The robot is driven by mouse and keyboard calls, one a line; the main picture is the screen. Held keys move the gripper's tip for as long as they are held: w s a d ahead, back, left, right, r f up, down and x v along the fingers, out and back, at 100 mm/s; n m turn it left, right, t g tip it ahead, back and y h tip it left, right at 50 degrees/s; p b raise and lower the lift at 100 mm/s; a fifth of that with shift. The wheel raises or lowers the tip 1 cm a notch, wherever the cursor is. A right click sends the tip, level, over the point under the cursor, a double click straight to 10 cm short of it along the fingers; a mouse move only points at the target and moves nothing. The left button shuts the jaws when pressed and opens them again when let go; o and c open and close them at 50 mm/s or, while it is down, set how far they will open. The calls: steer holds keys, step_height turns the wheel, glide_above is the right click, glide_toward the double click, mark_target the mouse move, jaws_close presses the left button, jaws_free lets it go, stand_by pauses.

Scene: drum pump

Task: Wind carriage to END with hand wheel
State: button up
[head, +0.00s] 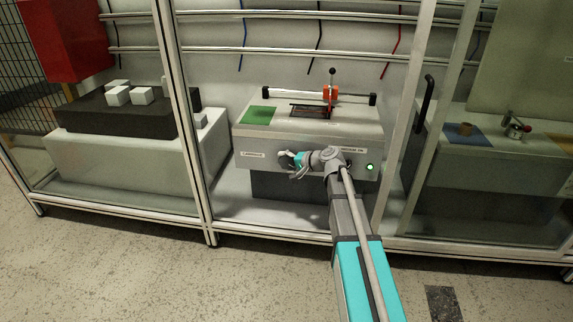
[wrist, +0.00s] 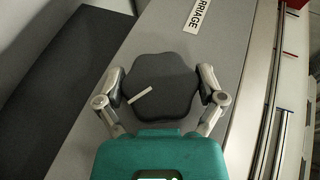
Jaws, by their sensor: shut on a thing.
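The hand wheel (wrist: 165,86) is a dark, lobed knob with a white line on its face, close to a label ending in "RRIAGE" (wrist: 208,12). My gripper (wrist: 163,92) has one finger on each side of the wheel, shut on its rim. In the head view my gripper (head: 297,163) is at the front face of the grey machine (head: 225,145) and hides most of the wheel. I cannot read any END mark.
A green pad (head: 257,115) lies on the machine top at left. A green light (head: 370,167) glows at the front right. Frame posts (head: 183,110) stand left and right of the bay. White blocks (head: 142,95) sit on a dark slab at left.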

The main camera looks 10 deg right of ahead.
steer(key=o, duration=0.8)
steer(key=shift+o, duration=0.2)
steer(key=shift+r+g+h+p, duration=0.15)
steer(key=shift+g+h+p, duration=0.2)
steer(key=shift+p, duration=0.55)
